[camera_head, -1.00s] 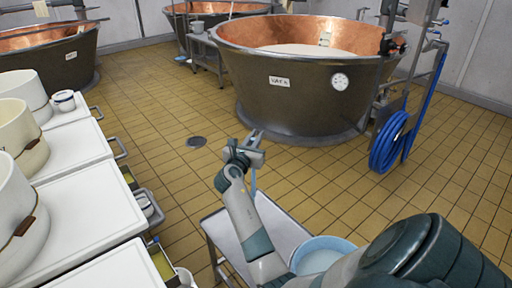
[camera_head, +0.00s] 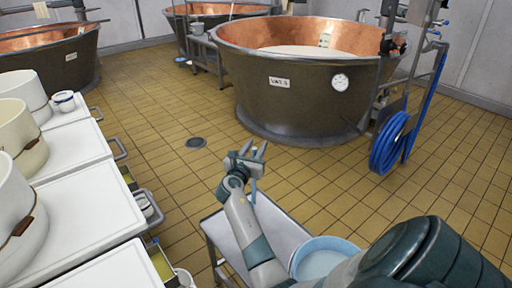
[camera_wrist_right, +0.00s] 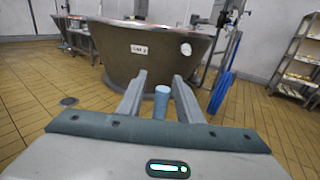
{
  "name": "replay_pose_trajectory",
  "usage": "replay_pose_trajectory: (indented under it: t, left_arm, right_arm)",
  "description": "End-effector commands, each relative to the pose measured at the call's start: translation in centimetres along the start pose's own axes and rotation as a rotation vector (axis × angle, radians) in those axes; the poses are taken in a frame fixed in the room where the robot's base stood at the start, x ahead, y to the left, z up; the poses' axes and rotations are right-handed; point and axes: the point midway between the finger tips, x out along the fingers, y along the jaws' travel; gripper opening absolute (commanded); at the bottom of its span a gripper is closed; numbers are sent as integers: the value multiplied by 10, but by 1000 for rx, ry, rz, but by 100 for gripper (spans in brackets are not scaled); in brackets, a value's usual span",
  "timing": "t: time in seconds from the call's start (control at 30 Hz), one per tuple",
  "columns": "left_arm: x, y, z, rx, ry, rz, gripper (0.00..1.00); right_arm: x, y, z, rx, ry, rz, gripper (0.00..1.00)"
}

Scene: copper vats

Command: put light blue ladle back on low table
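My right gripper (camera_head: 249,152) is above the low table (camera_head: 222,238), its fingers spread apart. In the right wrist view, the light blue ladle (camera_wrist_right: 160,102) shows as a short upright handle end between the fingers (camera_wrist_right: 158,92), with a gap on each side. In the head view, a thin piece of the light blue ladle (camera_head: 253,190) shows just below the gripper. The rest of it is hidden behind my right arm, so I cannot tell whether it touches the tabletop. My left gripper is not in view.
A light blue basin (camera_head: 325,260) with pale contents is at the table's right, partly behind my arm. A large copper vat (camera_head: 300,85) stands beyond, with a coiled blue hose (camera_head: 390,145) beside it. White-topped counters (camera_head: 85,205) with pots line the left.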

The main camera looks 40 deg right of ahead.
Motion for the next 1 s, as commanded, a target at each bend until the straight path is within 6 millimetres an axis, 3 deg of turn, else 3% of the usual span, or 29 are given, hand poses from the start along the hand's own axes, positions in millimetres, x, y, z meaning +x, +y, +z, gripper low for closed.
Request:
replay_pose_trajectory:
  t: [0.47, 0.67, 1.0]
  left_arm:
    - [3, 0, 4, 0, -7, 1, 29]
    - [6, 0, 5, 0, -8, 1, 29]
    - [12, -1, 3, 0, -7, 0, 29]
  right_arm:
    - [-8, 0, 3, 1, 0, 1, 32]
    - [-33, 0, 3, 1, 1, 1, 32]
    - [-93, 0, 3, 2, 1, 0, 32]
